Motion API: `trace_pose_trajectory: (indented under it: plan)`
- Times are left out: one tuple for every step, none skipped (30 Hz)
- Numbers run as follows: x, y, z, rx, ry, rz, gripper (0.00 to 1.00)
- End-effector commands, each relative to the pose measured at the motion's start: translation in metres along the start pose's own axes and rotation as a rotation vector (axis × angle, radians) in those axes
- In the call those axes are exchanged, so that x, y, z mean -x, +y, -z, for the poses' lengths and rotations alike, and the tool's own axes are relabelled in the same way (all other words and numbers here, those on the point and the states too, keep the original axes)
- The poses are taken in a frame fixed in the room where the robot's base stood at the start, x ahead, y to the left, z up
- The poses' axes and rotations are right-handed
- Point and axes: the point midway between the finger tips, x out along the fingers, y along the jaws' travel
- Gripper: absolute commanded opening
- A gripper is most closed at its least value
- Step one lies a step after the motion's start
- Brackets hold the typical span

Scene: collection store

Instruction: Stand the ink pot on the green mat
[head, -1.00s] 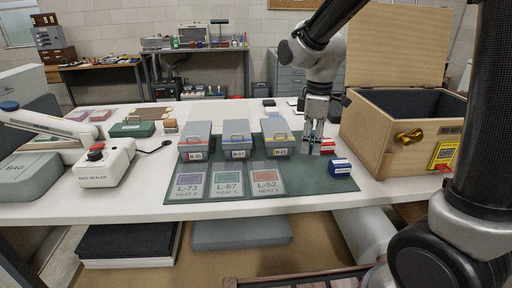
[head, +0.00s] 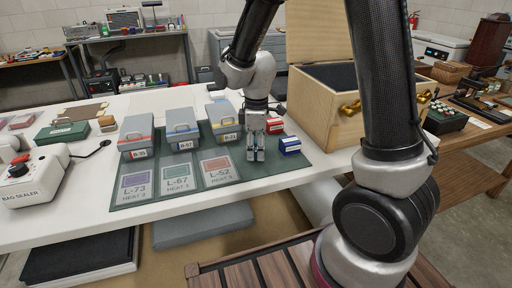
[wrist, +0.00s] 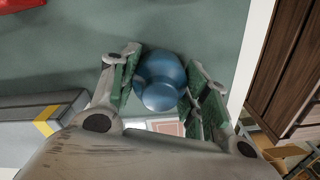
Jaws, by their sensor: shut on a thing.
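The ink pot is a glossy blue round pot (wrist: 162,82) between my fingers in the wrist view, its narrower round end facing the camera. My gripper (wrist: 163,88) is shut on it. In the head view my gripper (head: 256,157) points down over the dark green mat (head: 270,172), behind and right of the L-52 card (head: 221,171). The pot cannot be made out there. The mat also fills much of the wrist view (wrist: 225,30). I cannot tell whether the pot touches the mat.
Three grey boxes stand on the back of the mat, the yellow-striped one (head: 222,116) nearest my gripper. A blue-and-white box (head: 289,146) and a red-and-white box (head: 274,126) stand close on the right. Flat cards lie at front left. A wooden chest (head: 315,112) stands beyond.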

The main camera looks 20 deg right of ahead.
Motion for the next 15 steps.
trace_pose_trajectory:
  plan:
    - [0.0004, 0.0001, 0.0002, 0.0, 0.0, 0.0, 0.19]
    - [0.0004, 0.0001, 0.0002, 0.0, 0.0, 0.0, 0.19]
    - [0.0004, 0.0001, 0.0002, 0.0, 0.0, 0.0, 0.19]
    - [0.0001, 0.0001, 0.0001, 0.0, 0.0, 0.0, 0.19]
    - [-0.0005, 0.0001, 0.0001, 0.0, 0.0, 0.0, 0.19]
    - [-0.0017, 0.0, 0.0, 0.0, 0.0, 0.0, 0.19]
    - [-0.0027, 0.0, 0.0, 0.0, -0.001, 0.001, 0.19]
    - [-0.0023, 0.0, 0.0, 0.0, 0.0, 0.0, 0.52]
    - [-0.0022, 0.0001, 0.0, 0.0, 0.0, 0.0, 0.59]
    - [-0.0021, 0.0001, 0.0001, 0.0, 0.0, 0.0, 0.64]
    - [-0.0021, 0.0001, 0.0001, 0.0, 0.0, 0.0, 0.68]
    - [-0.0021, 0.0001, 0.0001, 0.0, 0.0, 0.0, 0.68]
    - [-0.002, 0.0001, 0.0001, 0.0, 0.0, 0.0, 0.68]
    - [-0.002, 0.0001, 0.0001, 0.0, 0.0, 0.0, 0.68]
    - [-0.002, 0.0001, 0.0001, 0.0, 0.0, 0.0, 0.68]
